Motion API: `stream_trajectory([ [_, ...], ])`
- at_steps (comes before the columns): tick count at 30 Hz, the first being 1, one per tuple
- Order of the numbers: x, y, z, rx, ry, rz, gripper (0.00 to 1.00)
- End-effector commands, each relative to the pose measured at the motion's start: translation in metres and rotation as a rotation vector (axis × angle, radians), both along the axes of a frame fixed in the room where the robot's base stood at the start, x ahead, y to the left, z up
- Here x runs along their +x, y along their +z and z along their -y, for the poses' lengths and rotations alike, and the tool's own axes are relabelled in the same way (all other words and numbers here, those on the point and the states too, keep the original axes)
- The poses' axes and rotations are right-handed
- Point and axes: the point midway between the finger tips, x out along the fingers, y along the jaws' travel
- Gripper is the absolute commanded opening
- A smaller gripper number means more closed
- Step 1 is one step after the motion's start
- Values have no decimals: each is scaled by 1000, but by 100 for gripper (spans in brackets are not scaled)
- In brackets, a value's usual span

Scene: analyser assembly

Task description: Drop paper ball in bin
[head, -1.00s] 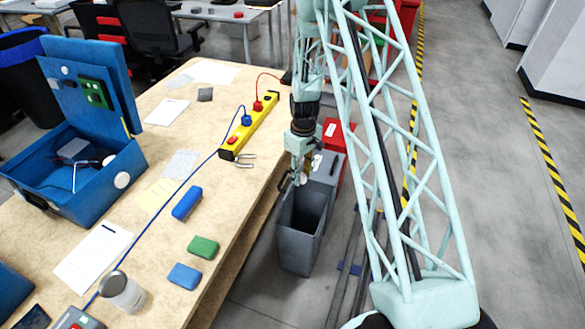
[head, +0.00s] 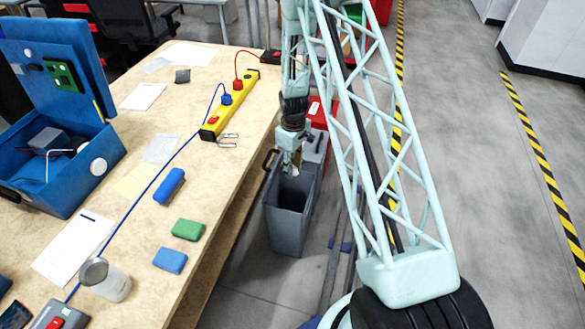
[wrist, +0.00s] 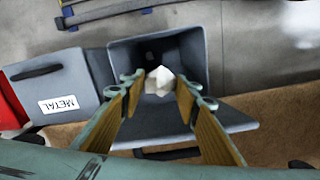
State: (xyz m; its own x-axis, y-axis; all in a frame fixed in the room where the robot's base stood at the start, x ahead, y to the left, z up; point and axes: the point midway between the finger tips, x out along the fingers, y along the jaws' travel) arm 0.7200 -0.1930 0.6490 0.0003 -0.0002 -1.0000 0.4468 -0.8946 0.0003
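The white crumpled paper ball (wrist: 159,81) sits between the fingertips of my gripper (wrist: 160,88) in the wrist view. The fingers close in on it from both sides, and it looks held at the tips. In the head view my gripper (head: 289,163) points down over the open grey bin (head: 289,222), near its far rim. The ball shows there only as a small pale patch. In the wrist view the dark mouth of the bin (wrist: 220,120) lies behind the ball and fingers.
A grey bin labelled METAL (wrist: 55,92) stands beside the open bin, with a red bin (head: 324,113) beyond. The wooden table (head: 205,265) is close on the left, holding a blue toolbox (head: 60,180), a yellow power strip (head: 229,104) and coloured blocks.

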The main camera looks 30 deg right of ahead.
Motion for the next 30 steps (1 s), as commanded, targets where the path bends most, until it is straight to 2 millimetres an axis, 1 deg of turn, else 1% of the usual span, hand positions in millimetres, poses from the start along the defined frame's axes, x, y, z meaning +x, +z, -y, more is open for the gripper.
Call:
stream_trajectory([
  [8,0,-2,0,0,0,0,25],
  [14,0,-9,0,0,0,-1,25],
  [20,-1,-23,0,0,0,-1,25],
  [30,-1,-54,0,0,0,-1,25],
])
